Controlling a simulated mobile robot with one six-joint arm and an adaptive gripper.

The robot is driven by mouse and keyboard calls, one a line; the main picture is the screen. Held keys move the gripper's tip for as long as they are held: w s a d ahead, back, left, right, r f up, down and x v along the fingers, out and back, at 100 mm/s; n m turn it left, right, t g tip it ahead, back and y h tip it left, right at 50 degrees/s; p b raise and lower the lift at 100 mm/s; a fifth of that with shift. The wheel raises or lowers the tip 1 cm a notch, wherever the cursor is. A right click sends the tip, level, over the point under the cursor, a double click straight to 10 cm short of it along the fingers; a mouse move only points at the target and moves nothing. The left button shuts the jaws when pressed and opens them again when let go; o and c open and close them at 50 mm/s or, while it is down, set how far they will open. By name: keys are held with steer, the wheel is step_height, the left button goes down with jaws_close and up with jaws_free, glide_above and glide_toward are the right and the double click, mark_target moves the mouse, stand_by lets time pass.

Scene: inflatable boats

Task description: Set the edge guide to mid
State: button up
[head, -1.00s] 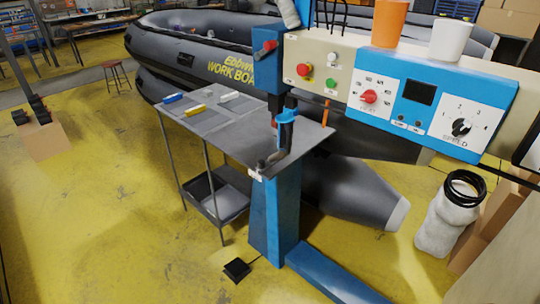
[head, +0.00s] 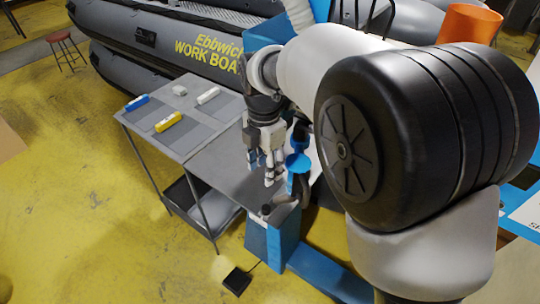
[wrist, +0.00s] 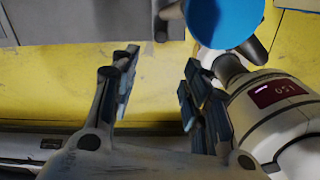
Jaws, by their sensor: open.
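A blue cup-shaped part (head: 298,162) stands on the work table (head: 235,165) near its front right corner. Beside it a dark curved lever with a round end (head: 283,203) sits at the table's corner. I cannot tell for sure which part is the edge guide, and no mid mark is readable. My gripper (head: 268,172) points down over the table, just left of the blue part. In the wrist view my gripper (wrist: 158,88) has its fingers spread with nothing between them. A blue round surface (wrist: 225,18) shows beyond the right finger.
Blue, yellow (head: 168,121) and white (head: 208,95) bars lie on the table's left part. A pale cylinder with a dark red display (wrist: 285,95) is close to the right finger. A grey boat (head: 180,42) stands behind. My arm hides most of the control panel.

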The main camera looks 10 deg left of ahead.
mark_target(266, 207)
step_height(266, 207, down, 18)
steer(key=b, duration=0.5)
steer(key=shift+r, duration=0.25)
steer(key=shift+c, duration=0.3)
jaws_close()
